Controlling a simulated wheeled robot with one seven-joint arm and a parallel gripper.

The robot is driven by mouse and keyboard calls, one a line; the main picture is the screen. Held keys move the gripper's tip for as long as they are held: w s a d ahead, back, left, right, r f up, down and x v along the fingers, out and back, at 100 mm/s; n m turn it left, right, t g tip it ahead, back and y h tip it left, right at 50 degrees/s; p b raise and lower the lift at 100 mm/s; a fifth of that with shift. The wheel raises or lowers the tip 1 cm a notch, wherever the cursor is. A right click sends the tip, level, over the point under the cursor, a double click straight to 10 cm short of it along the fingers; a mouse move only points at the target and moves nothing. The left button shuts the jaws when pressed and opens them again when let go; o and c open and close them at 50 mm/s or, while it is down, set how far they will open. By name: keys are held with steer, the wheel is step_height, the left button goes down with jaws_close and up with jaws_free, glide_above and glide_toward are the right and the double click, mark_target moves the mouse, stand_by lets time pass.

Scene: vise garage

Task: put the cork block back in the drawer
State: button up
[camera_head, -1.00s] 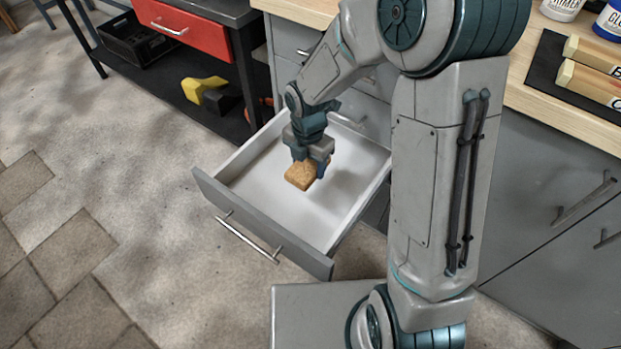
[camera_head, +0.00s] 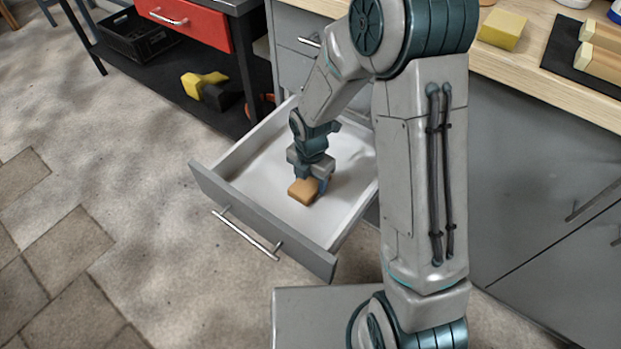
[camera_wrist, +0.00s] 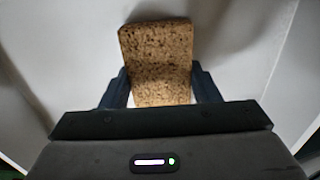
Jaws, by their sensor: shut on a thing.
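The cork block (camera_head: 303,191) is brown and speckled. My gripper (camera_head: 311,180) points down inside the open grey drawer (camera_head: 262,232) and is shut on the block. In the wrist view the cork block (camera_wrist: 157,55) sits between the two dark fingers of my gripper (camera_wrist: 161,88), with the white drawer floor around it. The block is low in the drawer, at or close to the floor; I cannot tell whether it touches. The drawer looks otherwise empty, though my arm hides part of its right side.
The wooden worktop (camera_head: 540,75) holds a yellow block (camera_head: 502,30) and a dark mat (camera_head: 562,60) with wooden pieces. A red drawer (camera_head: 185,22) is in the dark bench at left. A yellow and black object (camera_head: 208,88) lies on the shelf below it. Left floor is clear.

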mark_target(311, 180)
steer(key=o, duration=1)
steer(key=shift+o, duration=0.2)
step_height(311, 180, up, 12)
steer(key=p, duration=0.4)
steer(key=shift+r+p, duration=0.2)
steer(key=shift+p, duration=0.2)
steer(key=s+d+r+m, duration=0.6)
steer(key=s+m, duration=0.1)
steer(key=m, duration=0.7)
steer(key=s+d+r+m+t, duration=0.1)
steer(key=s+d+r+m, duration=0.5)
steer(key=m, duration=0.8)
steer(key=shift+s+d, duration=0.65)
steer(key=shift+s, duration=0.15)
